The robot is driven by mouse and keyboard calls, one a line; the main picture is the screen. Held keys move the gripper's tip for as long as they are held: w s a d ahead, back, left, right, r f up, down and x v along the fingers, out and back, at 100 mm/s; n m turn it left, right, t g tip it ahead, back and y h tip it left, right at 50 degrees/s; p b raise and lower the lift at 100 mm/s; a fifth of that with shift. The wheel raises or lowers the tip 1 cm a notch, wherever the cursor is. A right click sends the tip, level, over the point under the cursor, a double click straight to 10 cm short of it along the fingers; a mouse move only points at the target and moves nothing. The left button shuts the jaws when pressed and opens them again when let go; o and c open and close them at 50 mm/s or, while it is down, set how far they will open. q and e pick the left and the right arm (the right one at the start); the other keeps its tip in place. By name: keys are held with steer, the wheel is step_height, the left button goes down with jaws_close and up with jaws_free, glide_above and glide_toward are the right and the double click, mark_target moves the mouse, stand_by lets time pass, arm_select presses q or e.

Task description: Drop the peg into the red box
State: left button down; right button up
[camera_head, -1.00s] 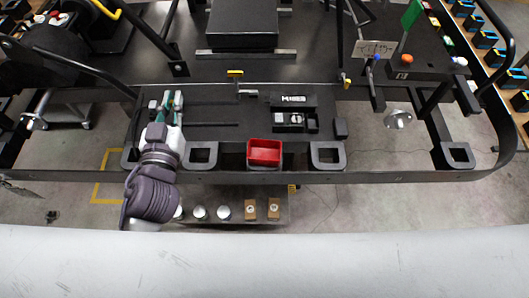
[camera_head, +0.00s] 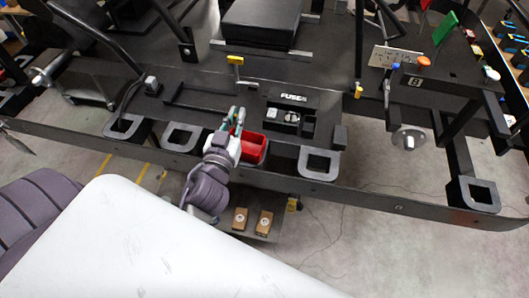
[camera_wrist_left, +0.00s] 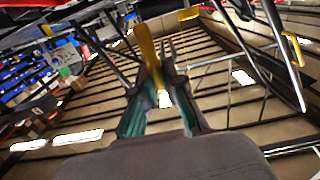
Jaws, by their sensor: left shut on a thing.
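The red box (camera_head: 254,148) sits at the front edge of the black kart panel in the head view, its left part covered by my left gripper. My left gripper (camera_head: 235,116) is over the box's left side, fingers pointing away from me. It is shut on the peg, which is too small and covered to make out in the head view. In the left wrist view the green-sided fingers (camera_wrist_left: 164,84) close toward each other. My right gripper is not in view.
A black fuse tray (camera_head: 290,120) lies right of the box. Square black brackets (camera_head: 319,163) line the kart's front rail. A yellow-topped post (camera_head: 235,60) stands behind the gripper. Two small brown blocks (camera_head: 265,222) sit on a lower shelf. Black kart bars rise behind.

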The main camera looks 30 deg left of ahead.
arm_select(q)
step_height(320, 180, down, 4)
steer(key=b, duration=0.3)
steer(key=shift+a+r, duration=0.15)
steer(key=shift+f+b, duration=0.6)
steer(key=shift+f, duration=0.35)
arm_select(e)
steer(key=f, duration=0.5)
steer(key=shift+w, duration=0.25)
arm_select(q)
steer(key=c, duration=1.2)
jaws_free()
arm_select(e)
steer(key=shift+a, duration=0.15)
arm_select(q)
steer(key=shift+r, duration=0.1)
step_height(320, 180, up, 10)
steer(key=shift+f, duration=0.1)
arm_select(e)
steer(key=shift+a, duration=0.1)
